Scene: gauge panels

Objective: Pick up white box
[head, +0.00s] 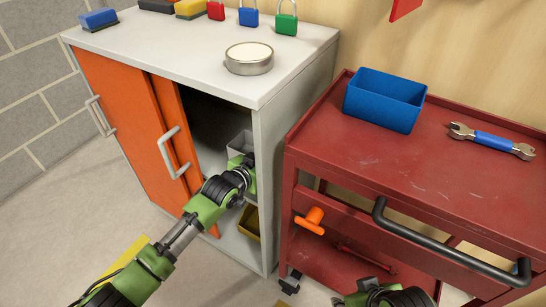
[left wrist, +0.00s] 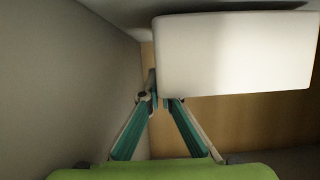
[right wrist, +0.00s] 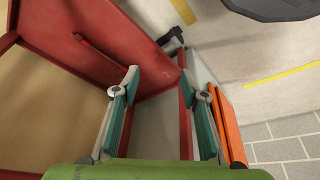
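The white box (head: 241,145) is inside the grey cabinet, at its open right side; it looks pale grey in shadow in the head view. In the left wrist view the white box (left wrist: 238,55) fills the upper right. My left gripper (head: 246,163) reaches into the cabinet at the box. The far fingertip is partly hidden by the box. My right gripper (right wrist: 160,80) is open and empty, near the red cart.
The cabinet (head: 290,105) has orange doors (head: 125,115) slid left, and a yellow bin (head: 249,222) low inside. A round tin (head: 249,58) and padlocks stand on top. The red cart (head: 400,165) at right carries a blue bin (head: 385,98) and a wrench (head: 492,140).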

